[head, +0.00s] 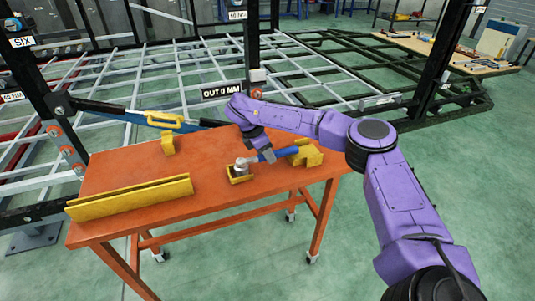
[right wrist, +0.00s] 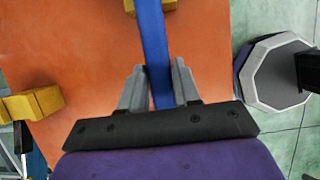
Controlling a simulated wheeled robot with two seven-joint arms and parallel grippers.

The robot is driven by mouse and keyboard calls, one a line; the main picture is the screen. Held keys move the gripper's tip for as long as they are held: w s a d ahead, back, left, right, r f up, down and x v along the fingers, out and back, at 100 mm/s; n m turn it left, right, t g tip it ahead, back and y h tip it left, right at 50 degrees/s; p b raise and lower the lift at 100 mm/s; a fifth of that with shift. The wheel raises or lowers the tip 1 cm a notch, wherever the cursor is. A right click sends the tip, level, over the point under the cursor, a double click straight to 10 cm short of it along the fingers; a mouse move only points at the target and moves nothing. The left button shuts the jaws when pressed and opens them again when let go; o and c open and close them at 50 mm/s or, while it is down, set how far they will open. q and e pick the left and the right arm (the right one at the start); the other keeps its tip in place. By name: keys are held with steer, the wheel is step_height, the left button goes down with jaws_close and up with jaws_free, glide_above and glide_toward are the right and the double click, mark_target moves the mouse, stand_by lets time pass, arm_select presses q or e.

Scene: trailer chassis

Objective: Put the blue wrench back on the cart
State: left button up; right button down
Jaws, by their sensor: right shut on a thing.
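The blue wrench (head: 267,156) is over the right part of the orange cart top (head: 125,172). Its silver head (head: 242,163) is at a small yellow holder (head: 238,178), and its other end points toward a yellow block (head: 305,154). My right gripper (head: 266,148) is shut on the blue handle. In the right wrist view the handle (right wrist: 153,45) runs between the two grey fingers of the gripper (right wrist: 159,75). I cannot tell whether the wrench touches the holders or hangs just above them. My left gripper is not in view.
A long yellow rack (head: 130,198) lies along the cart's front left edge. A small yellow block (head: 168,143) stands near its back edge. Behind is the metal trailer frame (head: 190,75) with black posts. The cart top's middle is clear.

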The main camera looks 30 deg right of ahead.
steer(key=shift+b, duration=0.3)
stand_by(0.5)
steer(key=shift+c, duration=1.2)
jaws_free()
steer(key=shift+r+p, duration=2.15)
steer(key=shift+r, duration=1.9)
